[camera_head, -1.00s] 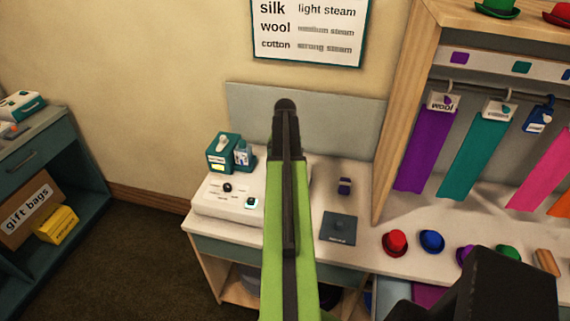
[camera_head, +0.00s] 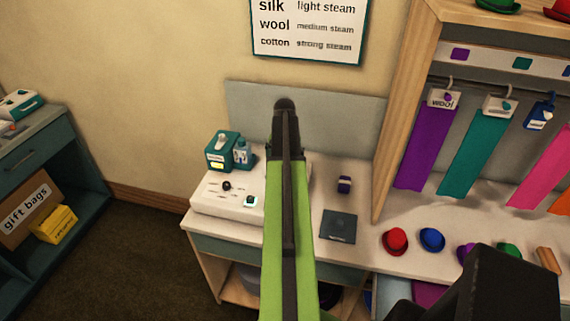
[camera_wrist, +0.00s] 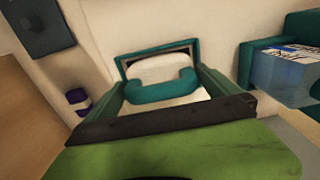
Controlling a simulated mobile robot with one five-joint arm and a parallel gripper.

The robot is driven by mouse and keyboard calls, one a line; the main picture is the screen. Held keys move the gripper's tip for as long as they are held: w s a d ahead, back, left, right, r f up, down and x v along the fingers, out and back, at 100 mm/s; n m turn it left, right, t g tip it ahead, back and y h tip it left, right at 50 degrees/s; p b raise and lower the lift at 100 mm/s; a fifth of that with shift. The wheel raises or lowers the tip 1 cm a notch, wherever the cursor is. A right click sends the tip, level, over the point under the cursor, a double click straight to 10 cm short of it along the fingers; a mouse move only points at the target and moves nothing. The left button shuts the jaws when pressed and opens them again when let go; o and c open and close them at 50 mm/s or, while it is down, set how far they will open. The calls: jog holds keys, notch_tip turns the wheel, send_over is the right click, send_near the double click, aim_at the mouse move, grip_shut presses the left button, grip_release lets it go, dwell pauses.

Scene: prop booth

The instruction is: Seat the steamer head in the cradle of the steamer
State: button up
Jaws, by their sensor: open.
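In the wrist view, a white piece with a curved teal handle, which looks like the steamer head (camera_wrist: 157,67), shows within or over a teal rectangular frame with a dark inside, likely the cradle (camera_wrist: 121,66). I cannot tell whether the head is seated. My gripper (camera_wrist: 163,82) is open, with its fingers apart to the left and right of the teal handle; contact cannot be told. In the head view, the white steamer base (camera_head: 213,196) with knobs stands at the counter's left end. My arm hides the gripper, head and cradle there.
A purple-banded item (camera_head: 344,184) and a dark square pad (camera_head: 338,226) lie right of my arm. Small hats, including a red one (camera_head: 395,241), line the counter farther right.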

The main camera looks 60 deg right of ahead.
notch_tip(320, 180, up, 17)
jog(key=p, duration=1.7)
jog(key=shift+r, duration=0.15)
jog(key=w+a+f+n+b, duration=0.35)
jog(key=w+a, duration=0.65)
jog(key=a, duration=0.4)
jog(key=w+a+f+n+b, duration=0.3)
jog(key=w+a+f+b, duration=0.1)
jog(key=w+a, duration=0.85)
jog(key=s+a+f+n+b, duration=0.1)
jog(key=s+a+n, duration=0.1)
jog(key=a, duration=0.8)
jog(key=s+a+f+n+b, duration=0.2)
jog(key=a+n, duration=0.1)
jog(key=a, duration=0.8)
jog(key=s+a+f+n+b, duration=0.2)
jog(key=s+a+n, duration=0.1)
jog(key=a, duration=0.8)
jog(key=shift+a, duration=0.15)
